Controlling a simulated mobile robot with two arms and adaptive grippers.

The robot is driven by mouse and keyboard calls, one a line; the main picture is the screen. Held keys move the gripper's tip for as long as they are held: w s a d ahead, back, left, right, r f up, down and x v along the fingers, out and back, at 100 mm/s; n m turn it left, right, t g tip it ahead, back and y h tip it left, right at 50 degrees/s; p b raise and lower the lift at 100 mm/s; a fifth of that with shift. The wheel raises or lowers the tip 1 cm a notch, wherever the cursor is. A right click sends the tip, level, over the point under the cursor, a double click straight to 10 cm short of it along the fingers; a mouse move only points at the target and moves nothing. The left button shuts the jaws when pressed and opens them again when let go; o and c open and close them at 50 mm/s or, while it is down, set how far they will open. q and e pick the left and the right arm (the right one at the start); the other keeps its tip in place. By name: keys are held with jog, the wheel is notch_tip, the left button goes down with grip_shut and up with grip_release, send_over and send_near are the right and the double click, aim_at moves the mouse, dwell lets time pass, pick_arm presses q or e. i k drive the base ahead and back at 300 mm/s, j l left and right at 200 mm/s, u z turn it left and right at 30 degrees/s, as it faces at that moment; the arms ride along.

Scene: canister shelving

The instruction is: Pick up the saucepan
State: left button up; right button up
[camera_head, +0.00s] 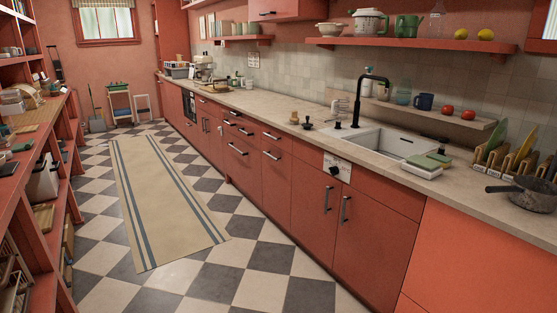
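A dark grey saucepan (537,194) sits on the countertop (462,194) at the far right of the head view. Its handle points left, toward the counter's front edge. Part of the pan is cut off by the right picture edge. Neither my left nor my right gripper shows in this view, and nothing is seen touching the pan.
Plates in a wooden rack (522,166) stand just behind the pan. A green sponge-like item (428,161) on a white tray and a white sink (385,143) lie to its left. A striped rug (165,195) covers open checkered floor; shelving (40,200) lines the left.

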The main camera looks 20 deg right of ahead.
aim_at(535, 194)
jog(key=i+l+z, duration=0.15)
jog(key=z, duration=0.25)
jog(key=i+z, duration=0.7)
jog(key=z, duration=0.15)
jog(key=i+j+z, duration=0.15)
jog(key=z, duration=0.25)
jog(key=i+j+z, duration=0.25)
jog(key=z, duration=0.2)
jog(key=i, duration=0.1)
